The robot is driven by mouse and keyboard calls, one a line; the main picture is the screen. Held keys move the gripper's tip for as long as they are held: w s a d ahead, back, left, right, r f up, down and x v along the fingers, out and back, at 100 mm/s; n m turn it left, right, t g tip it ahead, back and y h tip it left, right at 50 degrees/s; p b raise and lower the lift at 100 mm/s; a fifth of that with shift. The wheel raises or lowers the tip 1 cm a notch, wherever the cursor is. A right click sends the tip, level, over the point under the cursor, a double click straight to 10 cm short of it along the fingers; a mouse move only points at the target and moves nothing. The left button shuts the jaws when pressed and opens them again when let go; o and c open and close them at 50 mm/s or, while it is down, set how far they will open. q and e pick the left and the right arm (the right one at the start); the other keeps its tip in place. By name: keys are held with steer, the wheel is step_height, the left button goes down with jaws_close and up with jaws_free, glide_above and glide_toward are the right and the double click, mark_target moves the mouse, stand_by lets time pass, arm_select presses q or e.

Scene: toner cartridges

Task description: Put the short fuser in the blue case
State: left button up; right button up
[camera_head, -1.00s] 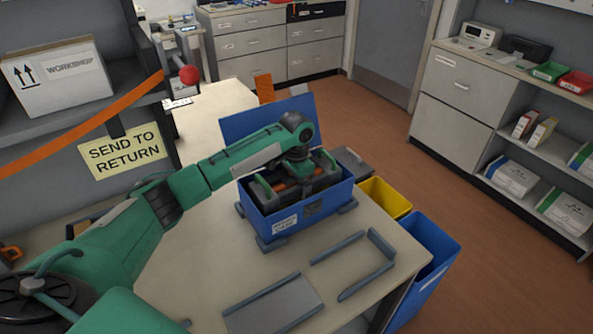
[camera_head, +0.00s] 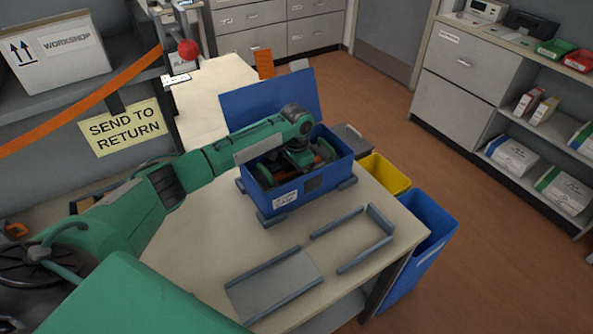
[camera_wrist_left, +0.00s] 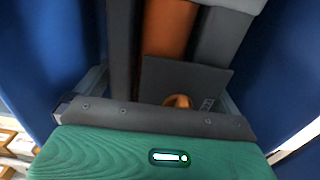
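The blue case (camera_head: 257,192) stands on the table with its lid (camera_head: 268,100) open at the back. The short fuser, with green ends (camera_head: 264,176) and an orange roller, is down inside the case, below the rim. The roller also shows in the left wrist view (camera_wrist_left: 168,30), between blue case walls. My left gripper (camera_head: 300,158) reaches into the case from above and is shut on the fuser's middle; its fingertips are largely hidden. Whether the fuser touches the case floor cannot be seen. My right gripper is out of view.
A grey tray (camera_head: 275,290) and a grey U-shaped frame (camera_head: 378,216) lie at the table's front. Yellow (camera_head: 386,174) and blue (camera_head: 432,215) bins stand beyond the right edge. Bare table shows left of the case.

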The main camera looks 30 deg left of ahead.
arm_select(q)
step_height(320, 180, up, 12)
steer(key=shift+r+b, duration=0.15)
steer(key=shift+b, duration=0.5)
stand_by(0.4)
